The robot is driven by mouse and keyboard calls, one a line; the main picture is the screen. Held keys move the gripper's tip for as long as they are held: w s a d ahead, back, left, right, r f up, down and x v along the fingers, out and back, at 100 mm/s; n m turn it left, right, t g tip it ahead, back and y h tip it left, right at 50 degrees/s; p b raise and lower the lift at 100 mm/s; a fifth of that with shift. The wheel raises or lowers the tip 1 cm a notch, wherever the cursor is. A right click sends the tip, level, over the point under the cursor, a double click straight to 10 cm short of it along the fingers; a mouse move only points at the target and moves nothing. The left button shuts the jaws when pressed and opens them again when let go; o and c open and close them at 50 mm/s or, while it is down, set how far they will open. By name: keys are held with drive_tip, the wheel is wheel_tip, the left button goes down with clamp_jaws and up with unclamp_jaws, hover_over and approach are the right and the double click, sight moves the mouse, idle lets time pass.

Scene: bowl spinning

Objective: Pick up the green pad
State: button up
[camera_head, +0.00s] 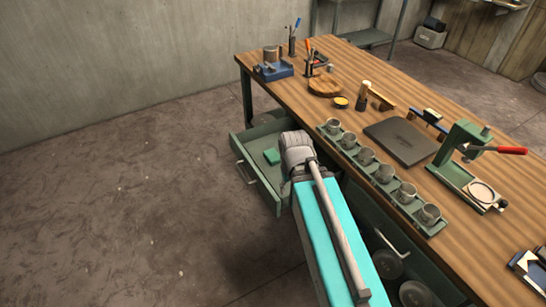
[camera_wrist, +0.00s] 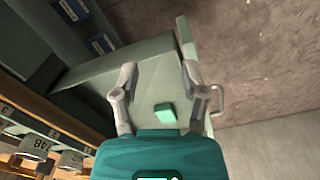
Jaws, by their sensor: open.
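The green pad (camera_head: 271,156) is a small green block lying on the floor of an open grey-green drawer (camera_head: 245,167) at the left side of the workbench. In the wrist view the pad (camera_wrist: 165,113) lies between the spread fingers of my gripper (camera_wrist: 158,72), near the gripper's body. The gripper is open and empty, with nothing between its fingers touching the pad that I can see. In the head view my arm covers part of the drawer and hides the fingers. The height of the gripper above the pad is hard to tell.
The wooden workbench (camera_head: 340,52) stands right of the drawer. A green tray (camera_head: 436,229) with several metal cups lies along its near edge. A lower drawer with round metal pieces (camera_head: 415,294) is open at the bottom. The floor to the left is clear.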

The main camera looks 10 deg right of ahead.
sight(272, 154)
drive_tip(key=shift+o, duration=1)
drive_tip(key=shift+w, duration=0.1)
drive_tip(key=shift+o, duration=1.1)
drive_tip(key=shift+w, duration=0.35)
drive_tip(key=shift+o, duration=0.6)
drive_tip(key=w+d+n+t+y+b, duration=0.1)
drive_tip(key=w+n+t+b, duration=0.1)
drive_tip(key=w, duration=2.1)
drive_tip(key=shift+w+f+n+t, duration=0.4)
drive_tip(key=shift+n+t, duration=0.4)
drive_tip(key=shift+t, duration=0.4)
drive_tip(key=shift+s+d, duration=0.1)
drive_tip(key=shift+f+b, duration=0.2)
drive_tip(key=shift+b, duration=0.1)
drive_tip(key=b+x, duration=0.7)
drive_tip(key=x, duration=0.1)
drive_tip(key=shift+f+b, duration=0.2)
drive_tip(key=shift+b, duration=0.15)
drive_tip(key=shift+a, duration=0.2)
